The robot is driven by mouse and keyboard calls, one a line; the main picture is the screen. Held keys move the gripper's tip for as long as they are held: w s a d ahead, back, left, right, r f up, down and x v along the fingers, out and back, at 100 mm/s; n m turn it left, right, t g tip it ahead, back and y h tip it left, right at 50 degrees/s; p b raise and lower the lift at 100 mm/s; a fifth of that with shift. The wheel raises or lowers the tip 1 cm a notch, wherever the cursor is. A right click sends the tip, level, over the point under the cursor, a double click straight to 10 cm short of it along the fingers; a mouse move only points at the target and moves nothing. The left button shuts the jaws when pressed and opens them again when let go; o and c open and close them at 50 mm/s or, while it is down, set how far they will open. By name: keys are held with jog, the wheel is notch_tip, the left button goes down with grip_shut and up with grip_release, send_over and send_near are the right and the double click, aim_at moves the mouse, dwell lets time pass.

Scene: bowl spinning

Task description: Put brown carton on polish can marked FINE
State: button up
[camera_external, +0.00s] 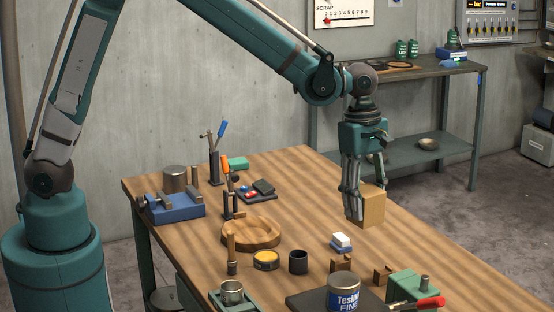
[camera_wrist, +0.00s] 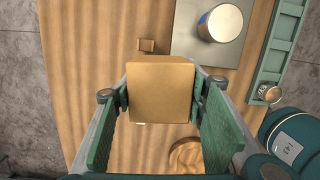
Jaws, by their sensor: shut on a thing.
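A brown carton (camera_external: 372,206) is held in my gripper (camera_external: 354,200) above the right part of the wooden table. In the wrist view the carton (camera_wrist: 160,92) sits between the two green finger pads of my gripper (camera_wrist: 160,100), which press on its sides. The polish can marked FINE (camera_external: 342,293) stands upright on a dark plate at the table's front. It also shows in the wrist view as a can with a pale top (camera_wrist: 224,23), up and to the right of the carton. The carton is apart from the can.
The dark plate (camera_external: 301,300) lies under the can. A green block and a red-handled tool (camera_external: 428,302) are right of it.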

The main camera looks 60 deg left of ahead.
jog(key=s+d+r+m, duration=0.1)
jog(key=s+d+r, duration=0.2)
jog(key=s+d, duration=0.7)
jog(key=shift+s+d+p, duration=0.35)
jog(key=shift+s+p, duration=0.05)
jog(key=shift+s, duration=0.8)
send_near(346, 280)
jog(key=shift+d+f, duration=0.2)
jog(key=shift+d, duration=0.1)
jog(key=shift+f, duration=2.05)
jog(key=shift+f, duration=0.15)
jog(key=o, duration=0.9)
jog(key=shift+o, duration=0.2)
